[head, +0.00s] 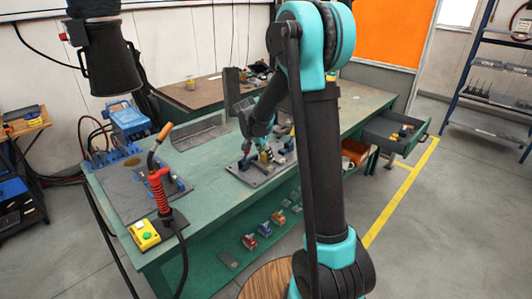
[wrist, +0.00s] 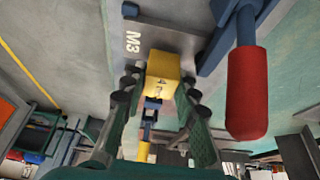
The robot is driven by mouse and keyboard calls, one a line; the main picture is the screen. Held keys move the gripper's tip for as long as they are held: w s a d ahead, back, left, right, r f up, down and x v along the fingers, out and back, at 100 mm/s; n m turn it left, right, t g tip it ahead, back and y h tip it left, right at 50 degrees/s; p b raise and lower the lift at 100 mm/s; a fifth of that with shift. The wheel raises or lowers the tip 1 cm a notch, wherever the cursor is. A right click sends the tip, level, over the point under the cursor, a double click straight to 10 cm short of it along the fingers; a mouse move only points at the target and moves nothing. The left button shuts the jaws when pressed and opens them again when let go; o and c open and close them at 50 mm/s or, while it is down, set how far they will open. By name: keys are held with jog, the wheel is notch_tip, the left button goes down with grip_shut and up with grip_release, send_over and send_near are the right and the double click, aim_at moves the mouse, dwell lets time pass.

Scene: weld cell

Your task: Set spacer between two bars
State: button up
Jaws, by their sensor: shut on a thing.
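A yellow block with a small dark mark, which looks like the spacer (wrist: 162,68), sits between the fingers of my gripper (wrist: 160,88) in the wrist view. The fingers are shut on its two sides. Behind it is a grey plate marked M3 (wrist: 150,38). In the head view my gripper (head: 264,152) is low over the grey fixture plate (head: 258,180) on the green bench. I cannot make out the two bars clearly, or tell whether the block touches anything below.
A red-handled blue clamp (wrist: 247,90) stands close right of the gripper in the wrist view. In the head view, a welding torch (head: 160,190) and yellow button box (head: 144,234) are at the bench's left end. An open drawer (head: 395,132) sticks out at right.

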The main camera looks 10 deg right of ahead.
jog(key=shift+f, duration=0.4)
dwell(0.7)
jog(key=o, duration=1.2)
jog(key=v, duration=1.2)
jog(key=shift+d, duration=0.1)
jog(key=s+d+f+n+y, duration=0.2)
jog(key=s+f+n, duration=0.3)
jog(key=s, duration=0.8)
jog(key=s+d+f+n+t+y, duration=0.1)
jog(key=s+d+f+n, duration=0.4)
jog(key=s, duration=0.9)
notch_tip(320, 180, down, 2)
jog(key=shift+s+d+f+n+y, duration=0.1)
jog(key=shift+s+d+n+y, duration=0.25)
jog(key=shift+n+y, duration=0.05)
